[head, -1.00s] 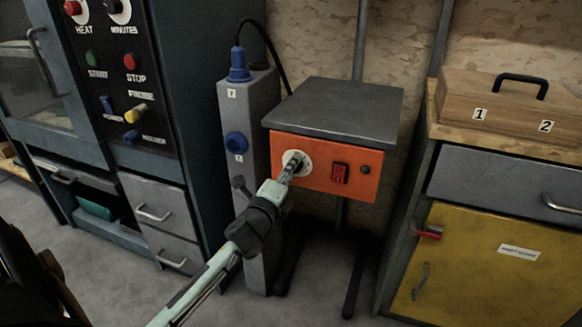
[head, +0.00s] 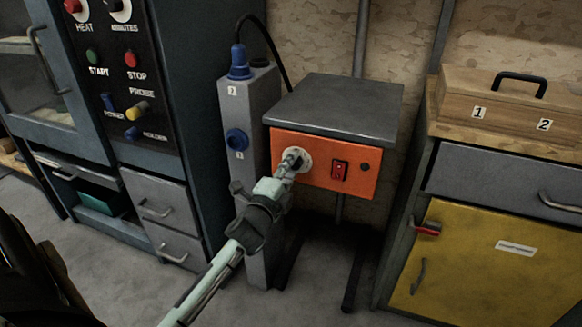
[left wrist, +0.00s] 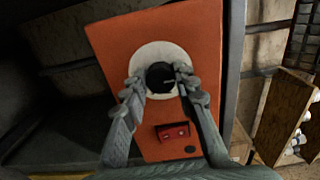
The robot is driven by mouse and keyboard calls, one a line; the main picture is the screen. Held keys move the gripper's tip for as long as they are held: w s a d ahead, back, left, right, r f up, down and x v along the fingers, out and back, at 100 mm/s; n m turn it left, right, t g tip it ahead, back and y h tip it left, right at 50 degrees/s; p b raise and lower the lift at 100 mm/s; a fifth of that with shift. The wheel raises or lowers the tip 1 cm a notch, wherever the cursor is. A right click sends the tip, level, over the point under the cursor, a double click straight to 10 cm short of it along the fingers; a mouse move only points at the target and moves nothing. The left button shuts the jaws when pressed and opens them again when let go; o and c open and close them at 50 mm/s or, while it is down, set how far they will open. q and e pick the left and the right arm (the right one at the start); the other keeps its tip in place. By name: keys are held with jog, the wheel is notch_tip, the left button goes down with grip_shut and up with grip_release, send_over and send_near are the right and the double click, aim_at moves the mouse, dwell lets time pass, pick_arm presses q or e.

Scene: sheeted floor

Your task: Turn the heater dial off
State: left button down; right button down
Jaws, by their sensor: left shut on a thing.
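The heater is a box with an orange front panel (head: 325,187) and a dark grey top, seen in the middle of the head view. On the panel is a white round dial plate (head: 306,160) with a black dial knob (left wrist: 160,76) at its centre. My left gripper (head: 293,160) has its fingers on either side of the knob and is shut on it; the left wrist view shows this too. A red rocker switch (head: 339,171) sits right of the dial. The dial's markings are too small to read. My right gripper is not in view.
A grey post with blue sockets (head: 237,140) and a plugged cable stands close left of the heater. A dark oven cabinet (head: 180,90) with knobs is further left. A yellow-doored cabinet (head: 465,270) with a wooden box (head: 510,105) is on the right.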

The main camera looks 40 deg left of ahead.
pick_arm(q)
jog(key=c, duration=1.2)
grip_release()
jog(key=v, duration=1.2)
jog(key=s+d+f+n+g, duration=0.15)
jog(key=f+n+g, duration=0.25)
jog(key=f, duration=0.4)
jog(key=s+f+n+g, duration=0.3)
jog(key=f+n, duration=0.2)
jog(key=f, duration=0.4)
jog(key=s+d+f+n+g+h, duration=0.1)
jog(key=s+d+f+g, duration=0.1)
jog(key=s+f, duration=0.2)
jog(key=s+d+f+n+g, duration=0.2)
jog(key=s+f+g, duration=0.1)
jog(key=s, duration=0.1)
jog(key=s+d+f+n+g+h, duration=0.1)
jog(key=s+d+f+g, duration=0.1)
jog(key=s+f, duration=0.2)
jog(key=shift+d+f+n+h, duration=0.3)
